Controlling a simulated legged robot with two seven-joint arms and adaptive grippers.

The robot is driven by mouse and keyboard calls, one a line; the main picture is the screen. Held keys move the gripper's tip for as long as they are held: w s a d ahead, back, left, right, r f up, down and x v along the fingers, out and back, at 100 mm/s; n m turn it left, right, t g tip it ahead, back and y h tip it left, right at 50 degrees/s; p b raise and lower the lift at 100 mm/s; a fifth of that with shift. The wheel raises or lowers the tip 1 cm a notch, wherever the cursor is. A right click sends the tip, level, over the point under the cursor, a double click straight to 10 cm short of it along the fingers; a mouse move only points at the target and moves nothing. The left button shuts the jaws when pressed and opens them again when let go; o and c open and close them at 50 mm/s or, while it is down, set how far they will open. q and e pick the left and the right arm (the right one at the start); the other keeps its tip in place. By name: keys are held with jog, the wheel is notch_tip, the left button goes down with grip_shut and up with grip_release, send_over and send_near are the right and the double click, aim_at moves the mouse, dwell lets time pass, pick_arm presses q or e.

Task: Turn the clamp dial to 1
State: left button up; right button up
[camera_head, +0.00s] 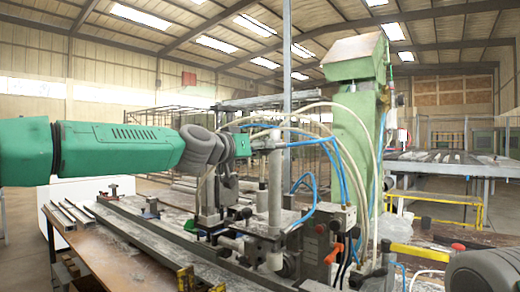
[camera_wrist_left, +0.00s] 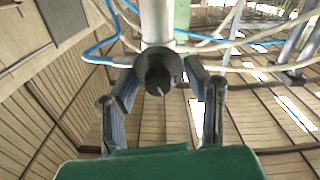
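The clamp dial (camera_wrist_left: 158,72) is a round black knob on a pale vertical post in the left wrist view. A small light mark shows at its lower edge; no numbers can be read. My left gripper (camera_wrist_left: 160,82) is open, with one finger on each side of the dial and a small gap to it. In the head view my left gripper (camera_head: 258,147) reaches from the left to the grey metal post (camera_head: 275,185) of the clamp machine; the dial is hard to make out there.
Blue and pale hoses (camera_head: 330,143) loop around the post, close to my gripper. A green machine column (camera_head: 352,150) stands behind to the right. A control box (camera_head: 325,235) with red and orange parts sits below. Metal profiles (camera_head: 70,213) lie on the bench at left.

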pick_arm(q)
jog(key=shift+s+a, duration=0.1)
jog(key=v, duration=1.1)
jog(key=shift+s+a, duration=0.25)
